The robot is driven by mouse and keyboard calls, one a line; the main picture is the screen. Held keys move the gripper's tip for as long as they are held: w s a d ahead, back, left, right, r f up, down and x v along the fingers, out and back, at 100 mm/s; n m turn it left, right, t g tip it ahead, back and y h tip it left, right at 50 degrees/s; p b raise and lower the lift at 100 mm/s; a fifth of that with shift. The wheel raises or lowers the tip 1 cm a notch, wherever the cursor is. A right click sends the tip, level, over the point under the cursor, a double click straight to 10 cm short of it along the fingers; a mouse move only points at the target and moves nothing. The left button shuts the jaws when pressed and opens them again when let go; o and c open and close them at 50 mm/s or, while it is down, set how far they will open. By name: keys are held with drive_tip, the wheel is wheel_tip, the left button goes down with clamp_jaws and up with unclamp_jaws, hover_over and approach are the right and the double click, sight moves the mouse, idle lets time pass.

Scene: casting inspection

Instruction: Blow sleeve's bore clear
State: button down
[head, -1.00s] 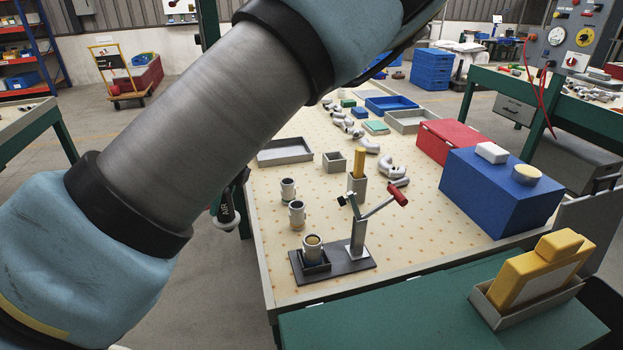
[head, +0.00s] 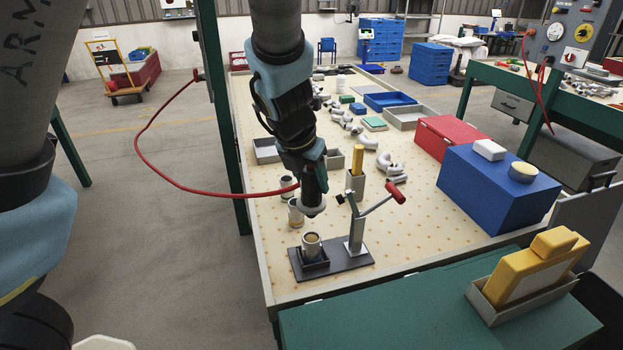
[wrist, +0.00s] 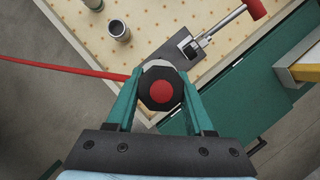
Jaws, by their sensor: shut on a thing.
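The sleeve (head: 311,245) stands upright in a dark square nest on the black fixture plate (head: 345,260), its bore facing up. My gripper (head: 314,168) is shut on a black air tool (head: 313,190) with a pale ring at its lower end. The tool hangs roughly upright above the sleeve, with a visible gap. In the wrist view the tool's black end with a red centre (wrist: 161,92) sits between my green fingers and hides the sleeve. A red hose (head: 160,175) runs from the tool to the green post.
A toggle clamp (head: 357,232) with a red handle (head: 397,193) stands right of the sleeve on the plate. Two other sleeves (head: 296,213) stand behind it. A grey holder with a yellow piece (head: 356,180), a blue box (head: 495,190) and a red box (head: 450,140) are further right.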

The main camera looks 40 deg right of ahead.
sight(311, 216)
idle(0.4)
drive_tip(key=shift+f+b, duration=2.4)
drive_tip(key=shift+f, duration=0.45)
drive_tip(key=shift+f+b, duration=1.4)
drive_tip(key=shift+f, duration=0.5)
idle(1.4)
drive_tip(key=shift+r, duration=0.15)
wheel_tip(311, 216, up, 8)
drive_tip(key=p, duration=0.8)
drive_tip(key=shift+p, duration=0.35)
